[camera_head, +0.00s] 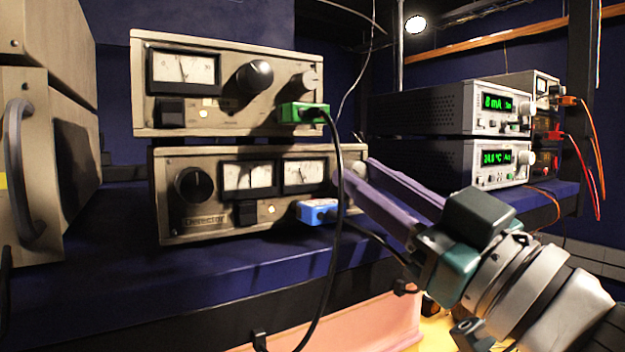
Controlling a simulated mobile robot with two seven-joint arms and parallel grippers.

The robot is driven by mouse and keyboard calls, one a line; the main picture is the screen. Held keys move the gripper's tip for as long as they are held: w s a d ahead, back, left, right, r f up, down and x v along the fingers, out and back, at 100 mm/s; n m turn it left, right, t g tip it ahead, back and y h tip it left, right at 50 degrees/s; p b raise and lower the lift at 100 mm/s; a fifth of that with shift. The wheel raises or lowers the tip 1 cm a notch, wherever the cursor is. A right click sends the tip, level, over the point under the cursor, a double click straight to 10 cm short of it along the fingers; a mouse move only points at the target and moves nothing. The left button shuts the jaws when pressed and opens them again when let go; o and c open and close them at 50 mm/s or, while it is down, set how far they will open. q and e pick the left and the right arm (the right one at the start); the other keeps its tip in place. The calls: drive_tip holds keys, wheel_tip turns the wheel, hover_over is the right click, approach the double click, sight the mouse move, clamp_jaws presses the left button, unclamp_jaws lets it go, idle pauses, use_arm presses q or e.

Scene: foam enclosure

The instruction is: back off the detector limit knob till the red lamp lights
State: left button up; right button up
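The detector (205,222) is the lower beige unit on the left, with a dark knob, two meters and a "Detector" label. A small pale knob (360,168) sits at the right end of its front, mostly hidden by my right gripper. I take it for the limit knob. My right gripper (356,172) reaches in from the lower right, its two purple fingers on either side of this knob. I cannot tell whether they touch it. A small pale lamp or button (272,209) shows below the meters. No lit red lamp is visible on the detector. My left gripper is out of view.
A similar unit (220,112) with a green plug (303,113) stands on top. Its black cable hangs in front of the detector, near my fingers. A blue plug (317,211) sits low on the detector. Instruments with green displays (497,102) stand on the right of the blue shelf (110,260).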

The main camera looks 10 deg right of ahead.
clamp_jaws()
drive_tip(key=shift+n, duration=0.4)
drive_tip(key=n+g+y, duration=0.1)
drive_tip(key=n, duration=0.2)
drive_tip(key=n+g+y, duration=0.1)
drive_tip(key=n, duration=0.1)
drive_tip(key=shift+d+r+n+y+p, duration=0.15)
drive_tip(key=shift+n+y+p, duration=0.15)
drive_tip(key=shift+n+p, duration=0.1)
drive_tip(key=shift+n+g+y+p, duration=0.35)
drive_tip(key=shift+n+g, duration=0.55)
drive_tip(key=shift+n, duration=1.3)
drive_tip(key=shift+o, duration=2.2)
unclamp_jaws()
